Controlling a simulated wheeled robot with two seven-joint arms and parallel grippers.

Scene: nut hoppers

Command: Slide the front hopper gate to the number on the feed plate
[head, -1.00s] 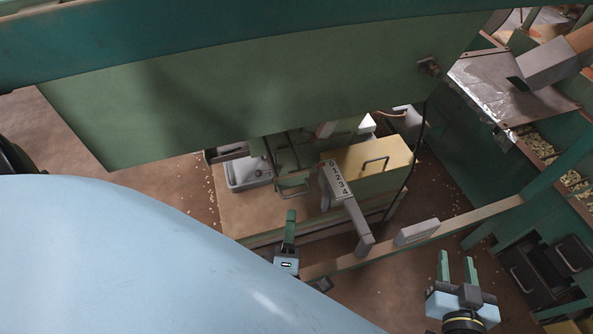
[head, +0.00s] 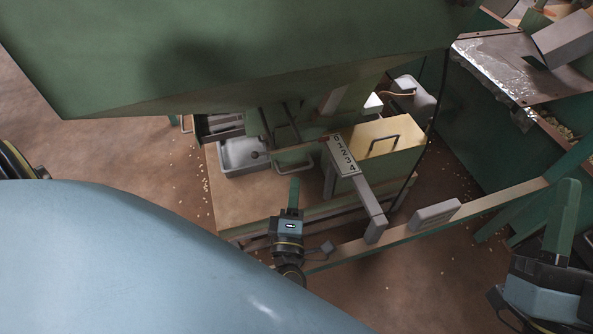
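A number plate (head: 343,157) marked 0 to 4 lies along a grey bar at the middle, with 0 at its far end. A small reddish mark sits by the 0 end. A green part with a wire handle (head: 296,162), possibly the front gate, is left of the plate. The large green hopper (head: 230,60) hangs over the top of the view. My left gripper (head: 294,185) points up the picture, just below that green part, its fingers seen edge-on. My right gripper (head: 566,205) is at the lower right, partly out of view. I cannot make out a feed plate number.
A wooden rail (head: 490,208) with a grey block (head: 435,214) crosses the front. A metal sheet (head: 510,65) is at upper right. Nuts lie scattered on the floor.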

